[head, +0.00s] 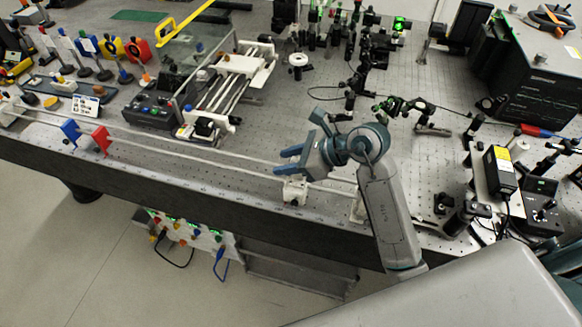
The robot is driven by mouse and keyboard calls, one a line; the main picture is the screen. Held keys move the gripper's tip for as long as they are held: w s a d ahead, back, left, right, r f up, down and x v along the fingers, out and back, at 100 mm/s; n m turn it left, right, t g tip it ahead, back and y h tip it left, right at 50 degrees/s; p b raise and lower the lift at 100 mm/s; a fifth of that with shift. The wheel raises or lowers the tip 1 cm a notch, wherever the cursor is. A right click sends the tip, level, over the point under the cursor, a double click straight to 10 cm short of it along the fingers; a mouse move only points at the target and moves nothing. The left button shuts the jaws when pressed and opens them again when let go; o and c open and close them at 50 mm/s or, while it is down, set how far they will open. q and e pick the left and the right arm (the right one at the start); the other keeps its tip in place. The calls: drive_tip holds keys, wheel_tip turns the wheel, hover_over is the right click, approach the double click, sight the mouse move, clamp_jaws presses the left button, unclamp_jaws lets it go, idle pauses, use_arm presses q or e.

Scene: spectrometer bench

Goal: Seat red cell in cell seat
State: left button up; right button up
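A red plate-like piece (101,138) stands upright on the white rail along the bench's front edge, just right of a similar blue piece (70,130). I cannot tell for certain whether it is the red cell. A small white block (294,191) sits on the same rail further right; it may be the cell seat, but its details are too small to tell. My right gripper (288,161) is just above and slightly behind this block, pointing left. Its blue-grey fingers look apart, with nothing visible between them. My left gripper is not in view.
An open-topped instrument with rails (225,88) and a clear cover stands behind the front rail. Several coloured mounts stand at the back left. A black box (535,88) and dense optics fill the right. The perforated bench top (262,135) is clear around the middle.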

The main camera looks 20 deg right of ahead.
drive_tip(key=shift+w+a+f, duration=0.2)
drive_tip(key=shift+a+f, duration=0.05)
drive_tip(key=shift+a, duration=0.1)
drive_tip(key=shift+d, duration=0.1)
drive_tip(key=shift+c, duration=0.9)
clamp_jaws()
drive_tip(key=shift+r, duration=0.1)
